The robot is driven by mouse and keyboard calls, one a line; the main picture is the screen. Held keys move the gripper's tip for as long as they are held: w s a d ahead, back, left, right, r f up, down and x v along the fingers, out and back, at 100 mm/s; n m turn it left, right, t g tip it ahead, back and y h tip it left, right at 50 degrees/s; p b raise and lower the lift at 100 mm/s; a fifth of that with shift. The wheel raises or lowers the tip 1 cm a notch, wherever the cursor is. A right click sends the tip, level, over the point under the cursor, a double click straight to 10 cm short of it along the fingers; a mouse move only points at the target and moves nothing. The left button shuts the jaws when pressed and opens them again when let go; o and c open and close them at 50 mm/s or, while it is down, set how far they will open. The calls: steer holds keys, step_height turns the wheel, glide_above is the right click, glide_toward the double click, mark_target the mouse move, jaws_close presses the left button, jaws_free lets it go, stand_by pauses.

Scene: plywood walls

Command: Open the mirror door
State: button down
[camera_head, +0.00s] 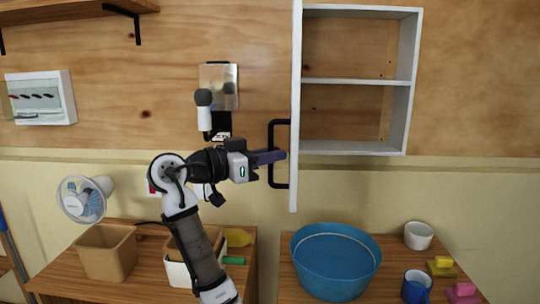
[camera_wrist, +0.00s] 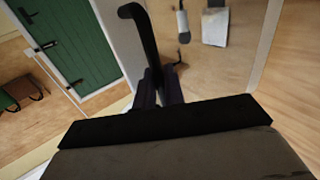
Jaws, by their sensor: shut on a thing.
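The mirror door (camera_head: 296,90) of the white wall cabinet (camera_head: 410,80) stands swung out and shows almost edge-on in the head view. The cabinet's shelves are exposed to its right. A black bar handle (camera_head: 271,136) is on the door's left-facing side. My gripper (camera_head: 274,157) reaches in from the left and is shut on the handle's upright bar. In the wrist view, the gripper fingers (camera_wrist: 160,90) close around the lower part of the handle (camera_wrist: 141,30). The mirror face (camera_wrist: 205,65) behind it reflects the wooden wall. The exact finger contact is partly hidden.
A blue basin (camera_head: 335,265) stands on the right counter below the door, with a white cup (camera_head: 418,235) and a blue mug (camera_head: 416,286) beside it. A fan (camera_head: 84,198) and a brown box (camera_head: 106,252) are at left. The cabinet shelves look empty.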

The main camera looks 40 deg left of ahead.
steer(key=shift+w+r, duration=0.1)
steer(key=shift+r, duration=0.05)
steer(key=c, duration=1.6)
jaws_free()
steer(key=shift+o, duration=0.2)
steer(key=b+v, duration=0.4)
steer(key=v, duration=1)
steer(key=shift+w, duration=0.1)
